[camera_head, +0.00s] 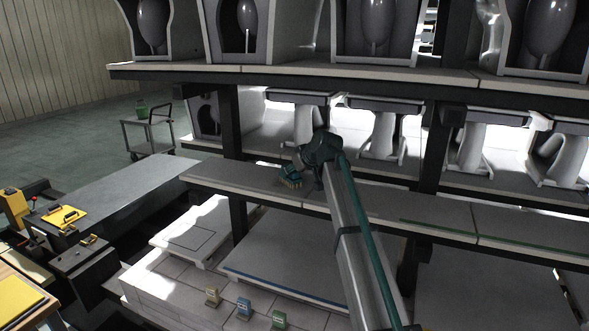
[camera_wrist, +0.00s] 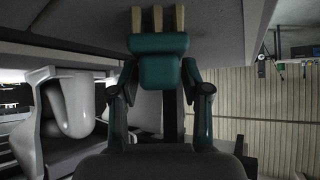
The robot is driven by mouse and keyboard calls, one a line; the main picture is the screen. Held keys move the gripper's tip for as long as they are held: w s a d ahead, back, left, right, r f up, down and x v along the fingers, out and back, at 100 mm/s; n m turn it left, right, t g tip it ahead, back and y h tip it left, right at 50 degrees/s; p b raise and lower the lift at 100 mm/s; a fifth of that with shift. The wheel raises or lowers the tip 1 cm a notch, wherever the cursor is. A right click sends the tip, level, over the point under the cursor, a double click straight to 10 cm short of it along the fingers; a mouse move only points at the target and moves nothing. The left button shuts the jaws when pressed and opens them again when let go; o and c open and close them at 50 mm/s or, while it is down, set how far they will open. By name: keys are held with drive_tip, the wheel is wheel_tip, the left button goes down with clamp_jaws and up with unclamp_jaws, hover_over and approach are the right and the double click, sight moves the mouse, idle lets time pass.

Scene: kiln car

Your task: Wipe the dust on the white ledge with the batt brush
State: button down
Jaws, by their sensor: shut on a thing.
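The batt brush (camera_head: 291,181) has a teal body and tan bristles. My gripper (camera_wrist: 160,72) is shut on the batt brush, one finger on each side of its body. In the head view the brush is at the pale, grey-white ledge (camera_head: 236,176) of the middle shelf, left of an upright ware piece, bristles down. In the wrist view the bristles (camera_wrist: 158,20) point up the picture towards a grey surface. I cannot tell whether the bristles touch it. I cannot make out dust clearly on the ledge; my gripper and arm hide part of it.
An upper shelf (camera_head: 290,76) with large ware hangs over the ledge. Several white ware pieces (camera_head: 378,135) stand behind it, and dark posts (camera_head: 238,215) hold the shelves. To the right is a green-edged shelf section (camera_head: 480,237).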

drive_tip(key=shift+s+a, duration=0.25)
drive_tip(key=shift+s, duration=0.55)
drive_tip(key=shift+s+a+p, duration=0.15)
drive_tip(key=shift+s+a, duration=0.1)
drive_tip(key=shift+s, duration=0.5)
drive_tip(key=shift+s+a+p, duration=0.1)
drive_tip(key=shift+s+a, duration=0.1)
drive_tip(key=shift+s, duration=0.55)
drive_tip(key=shift+s+a+p, duration=0.15)
drive_tip(key=shift+s+a, duration=0.1)
drive_tip(key=shift+s, duration=0.5)
wheel_tip(320, 180, up, 7)
drive_tip(key=p, duration=0.3)
drive_tip(key=shift+w, duration=0.1)
